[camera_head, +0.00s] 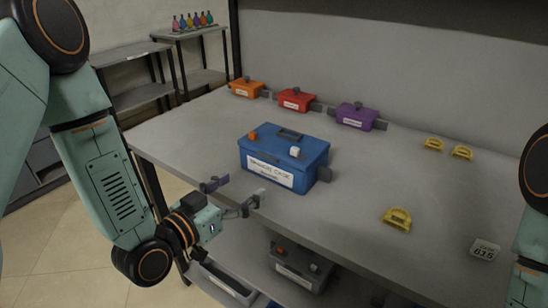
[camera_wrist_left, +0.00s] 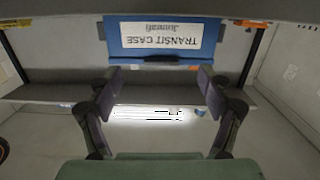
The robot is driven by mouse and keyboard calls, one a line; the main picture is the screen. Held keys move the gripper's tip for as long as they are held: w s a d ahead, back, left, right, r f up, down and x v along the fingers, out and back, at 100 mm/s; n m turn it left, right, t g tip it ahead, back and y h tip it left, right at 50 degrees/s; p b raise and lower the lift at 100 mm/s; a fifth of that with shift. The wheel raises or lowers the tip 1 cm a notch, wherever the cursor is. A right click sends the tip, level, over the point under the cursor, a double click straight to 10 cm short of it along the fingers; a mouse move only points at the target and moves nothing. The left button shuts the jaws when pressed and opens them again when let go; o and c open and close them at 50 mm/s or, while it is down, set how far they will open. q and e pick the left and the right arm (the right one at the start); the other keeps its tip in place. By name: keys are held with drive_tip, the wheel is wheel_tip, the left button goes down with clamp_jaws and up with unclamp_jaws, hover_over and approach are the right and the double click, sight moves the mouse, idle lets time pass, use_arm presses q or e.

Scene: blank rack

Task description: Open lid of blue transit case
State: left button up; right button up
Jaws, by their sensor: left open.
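The blue transit case (camera_head: 284,160) stands on the grey table with its lid shut, its white label facing the front edge. The lid has a dark handle, an orange piece and a white piece on top. In the left wrist view the case (camera_wrist_left: 115,46) appears upside down, beyond the fingers. My left gripper (camera_head: 232,196) is open and empty in front of the case, near the table's front edge. Its spread fingers (camera_wrist_left: 160,85) show in the wrist view, apart from the case. My right gripper is out of view; only part of my right arm shows.
Orange (camera_head: 246,88), red (camera_head: 296,99) and purple (camera_head: 357,116) small cases line the table's back. Yellow pieces (camera_head: 397,219) and a white tag (camera_head: 484,250) lie to the right. A dark case (camera_head: 300,266) sits on the lower shelf. The table (camera_head: 190,137) is clear left of the blue case.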

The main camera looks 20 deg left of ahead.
sight(265, 158)
use_arm(q)
drive_tip(key=shift+t, duration=0.5)
drive_tip(key=w, duration=0.2)
drive_tip(key=w+d+r, duration=0.1)
drive_tip(key=w, duration=0.1)
drive_tip(key=w+d, duration=0.1)
drive_tip(key=w, duration=0.1)
drive_tip(key=shift+r, duration=0.3)
drive_tip(key=shift+w+d+r+b, duration=0.2)
drive_tip(key=shift+w+d+b, duration=0.1)
drive_tip(key=shift+w, duration=0.2)
drive_tip(key=shift+w+f, duration=0.1)
drive_tip(key=shift+w, duration=0.1)
drive_tip(key=shift+w, duration=0.1)
drive_tip(key=shift+s, duration=0.2)
drive_tip(key=c, duration=0.6)
clamp_jaws()
